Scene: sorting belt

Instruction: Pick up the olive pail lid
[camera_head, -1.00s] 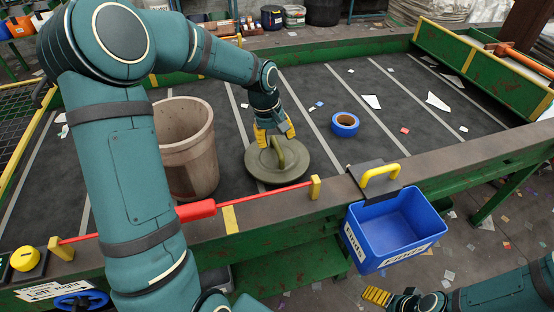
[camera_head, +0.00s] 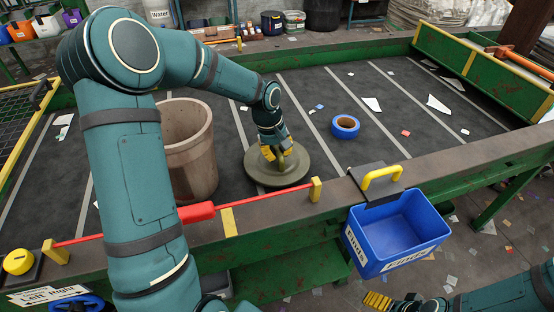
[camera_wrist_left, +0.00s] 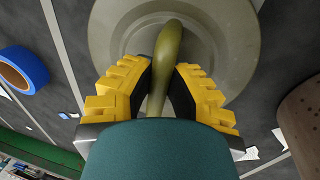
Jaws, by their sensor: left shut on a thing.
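The olive pail lid (camera_head: 259,172) is a round disc with an arched handle on top. It lies on the dark belt in the head view, beside the tall bin. In the left wrist view the lid (camera_wrist_left: 113,30) fills the upper middle, its handle (camera_wrist_left: 167,50) running between the yellow fingers. My left gripper (camera_head: 277,154) is shut on the lid's handle; it also shows in the left wrist view (camera_wrist_left: 161,90). The lid looks flat on the belt; any gap beneath is hidden. My right gripper (camera_head: 378,301) is at the bottom edge, away from the belt; its finger opening cannot be made out.
A beige bin (camera_head: 190,150) stands left of the lid. A blue tape roll (camera_head: 345,127) and paper scraps lie to the right. A red bar (camera_head: 260,205) runs along the belt's front edge. A blue bin (camera_head: 400,232) hangs on the front rail.

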